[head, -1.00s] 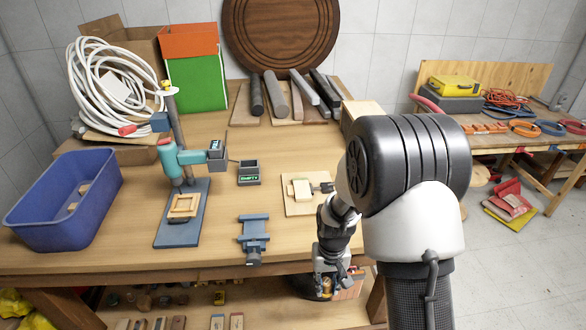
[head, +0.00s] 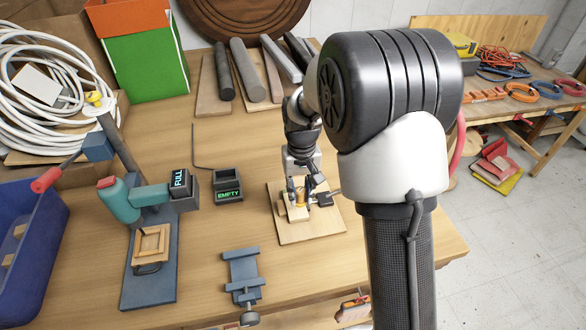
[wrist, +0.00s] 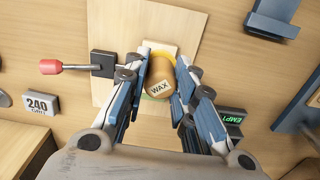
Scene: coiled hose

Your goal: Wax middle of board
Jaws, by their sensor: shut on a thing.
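The pale wooden board (head: 310,232) lies flat on the workbench in the head view. It also shows in the wrist view (wrist: 115,35), with a cream block on its surface and a dark clamp with a red-tipped handle (wrist: 52,67) at its side. My gripper (head: 300,196) is over the board. In the wrist view my gripper (wrist: 160,66) is shut on an amber-brown cylinder labelled WAX (wrist: 160,82). The cylinder is above the cream block and hides part of it. I cannot tell whether the wax touches the block or board.
A teal press (head: 125,202) with a "FULL" box stands left, beside an "EMPTY" holder (head: 229,187). A blue vise (head: 243,276) sits at the front edge. A blue bin (head: 30,240) and coiled white hose (head: 45,85) are at left. Bars lie behind.

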